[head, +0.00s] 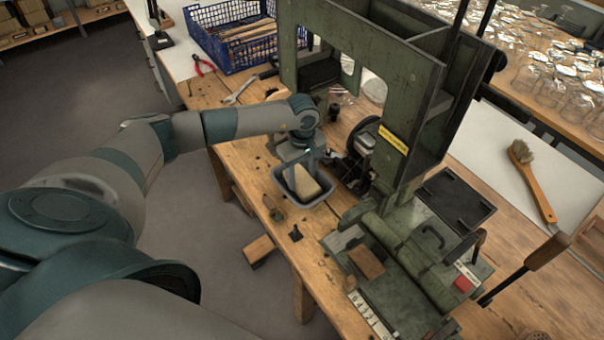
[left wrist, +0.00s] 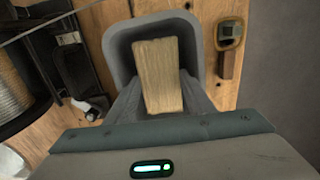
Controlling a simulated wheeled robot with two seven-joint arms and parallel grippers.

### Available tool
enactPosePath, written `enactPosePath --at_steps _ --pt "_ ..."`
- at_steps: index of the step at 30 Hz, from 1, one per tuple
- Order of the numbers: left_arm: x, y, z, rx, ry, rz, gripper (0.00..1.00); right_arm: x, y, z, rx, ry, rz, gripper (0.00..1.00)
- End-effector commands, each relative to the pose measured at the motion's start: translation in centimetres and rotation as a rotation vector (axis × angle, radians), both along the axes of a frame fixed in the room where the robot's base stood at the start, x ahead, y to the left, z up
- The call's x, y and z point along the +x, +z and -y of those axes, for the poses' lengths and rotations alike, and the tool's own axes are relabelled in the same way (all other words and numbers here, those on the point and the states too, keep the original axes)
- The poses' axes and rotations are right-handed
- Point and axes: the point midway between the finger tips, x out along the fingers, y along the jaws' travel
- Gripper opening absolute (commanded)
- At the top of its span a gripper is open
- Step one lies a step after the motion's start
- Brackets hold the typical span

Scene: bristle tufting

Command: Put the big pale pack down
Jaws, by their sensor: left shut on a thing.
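The big pale pack (head: 306,184) is a light tan block, held over or inside a grey bin (head: 279,187). My left gripper (head: 304,172) is shut on the pack. In the left wrist view the pack (left wrist: 158,72) stands between the two grey fingers (left wrist: 160,98), with the bin's rim (left wrist: 112,42) around its far end. I cannot tell whether the pack touches the bin's floor. My right gripper is not in view.
The green machine (head: 395,170) stands just right of the bin. A wooden block (head: 366,261) lies on its front part. A blue crate (head: 233,35), pliers (head: 202,65) and a wrench (head: 240,91) are behind. A brush (head: 533,183) lies at the right.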

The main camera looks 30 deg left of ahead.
Motion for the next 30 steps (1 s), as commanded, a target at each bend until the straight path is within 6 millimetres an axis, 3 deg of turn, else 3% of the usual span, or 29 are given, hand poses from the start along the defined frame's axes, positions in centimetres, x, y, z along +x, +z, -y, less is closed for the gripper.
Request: enactPosePath --at_steps 13,14,15,30 --pt "0.04 -0.57 -0.02 0.001 0.000 0.001 0.21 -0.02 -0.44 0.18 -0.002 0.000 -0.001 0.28" --pt "0.02 -0.49 -0.01 0.001 -0.001 0.000 0.53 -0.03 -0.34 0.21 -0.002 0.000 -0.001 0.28" --pt "0.02 -0.44 -0.01 0.001 0.000 0.000 0.56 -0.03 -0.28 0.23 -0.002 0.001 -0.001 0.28" --pt "0.10 0.10 -0.01 0.000 -0.001 0.003 0.56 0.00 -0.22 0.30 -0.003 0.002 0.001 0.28"
